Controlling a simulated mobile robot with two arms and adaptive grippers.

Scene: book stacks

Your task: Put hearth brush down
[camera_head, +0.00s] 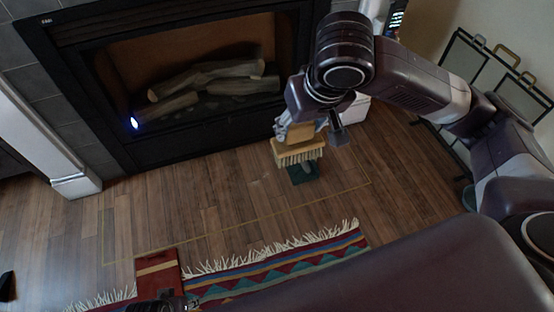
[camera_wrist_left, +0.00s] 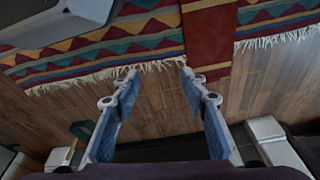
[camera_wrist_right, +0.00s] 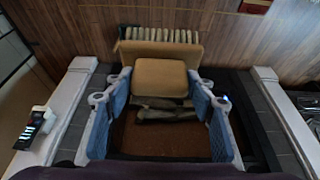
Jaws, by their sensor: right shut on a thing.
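The hearth brush (camera_head: 298,152) has a tan wooden block and a row of pale bristles that point down. My right gripper (camera_head: 300,130) is shut on it and holds it in front of the fireplace, over the wood floor. In the right wrist view the brush's tan block (camera_wrist_right: 160,78) sits between the two blue-padded fingers, with the bristles beyond it. I cannot tell how far the bristles are from the floor. My left gripper (camera_wrist_left: 155,78) is open and empty in the left wrist view, with the rug beyond its fingertips.
A small dark green item (camera_head: 304,173) lies on the floor just below the brush. The black fireplace (camera_head: 200,128) with logs stands behind. A fringed striped rug (camera_head: 275,268) lies in front. Framed metal panels (camera_head: 500,75) stand at the right. Floor left of the brush is clear.

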